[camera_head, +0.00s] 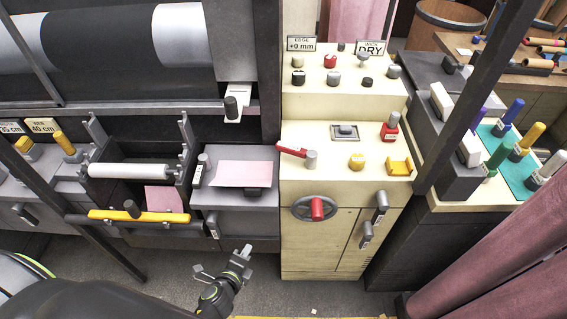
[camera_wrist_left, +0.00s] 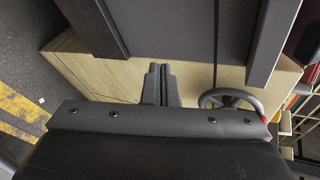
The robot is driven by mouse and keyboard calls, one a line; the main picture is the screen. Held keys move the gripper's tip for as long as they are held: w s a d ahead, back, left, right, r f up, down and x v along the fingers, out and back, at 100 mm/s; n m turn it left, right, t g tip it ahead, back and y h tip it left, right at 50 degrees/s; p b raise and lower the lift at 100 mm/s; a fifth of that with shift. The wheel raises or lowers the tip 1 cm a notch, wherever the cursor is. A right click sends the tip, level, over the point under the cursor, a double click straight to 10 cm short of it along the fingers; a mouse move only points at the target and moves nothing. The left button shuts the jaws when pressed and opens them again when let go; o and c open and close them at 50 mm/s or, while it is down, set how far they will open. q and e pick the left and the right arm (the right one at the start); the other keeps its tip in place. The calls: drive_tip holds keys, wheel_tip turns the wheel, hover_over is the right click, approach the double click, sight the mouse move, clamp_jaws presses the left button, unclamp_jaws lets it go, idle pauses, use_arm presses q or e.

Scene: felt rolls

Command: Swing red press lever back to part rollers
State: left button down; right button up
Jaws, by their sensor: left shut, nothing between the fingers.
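The red press lever (camera_head: 291,150) lies on the cream console top, pointing left from a grey round hub (camera_head: 311,159). In the head view my left gripper (camera_head: 243,251) is low in front of the machine, below and left of the lever, well apart from it. In the left wrist view its two dark fingers (camera_wrist_left: 160,84) are together with nothing between them. The lever cannot be made out in the wrist view. The rollers it acts on cannot be told for sure; a white roller (camera_head: 130,170) shows at the left. My right gripper is not in view.
A handwheel (camera_head: 317,208) with a red grip is on the console front; it also shows in the wrist view (camera_wrist_left: 232,98). A yellow knob (camera_head: 357,161) and red knob block (camera_head: 390,127) stand right of the lever. Dark frame posts (camera_head: 487,75) cross the right side.

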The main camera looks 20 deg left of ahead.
use_arm(q)
drive_tip(key=w+d+r+m+t+h+b, duration=0.1)
drive_tip(key=w+r+m+t, duration=0.15)
drive_tip(key=r+m, duration=0.3)
drive_tip(key=w+d+r+m+t+b, duration=0.1)
drive_tip(key=w+d+r+m, duration=0.2)
drive_tip(key=r, duration=0.4)
drive_tip(key=m+t+h, duration=0.1)
drive_tip(key=m+t, duration=0.1)
drive_tip(key=m, duration=0.6)
approach(286, 152)
drive_tip(key=w, duration=0.1)
drive_tip(key=w+p, duration=0.1)
drive_tip(key=w, duration=0.1)
drive_tip(key=w+p, duration=0.1)
drive_tip(key=w, duration=0.1)
drive_tip(key=shift+w+d+r, duration=0.15)
drive_tip(key=shift+d+r, duration=0.1)
drive_tip(key=shift+d, duration=0.1)
drive_tip(key=shift+w, duration=0.75)
drive_tip(key=shift+m+g, duration=0.25)
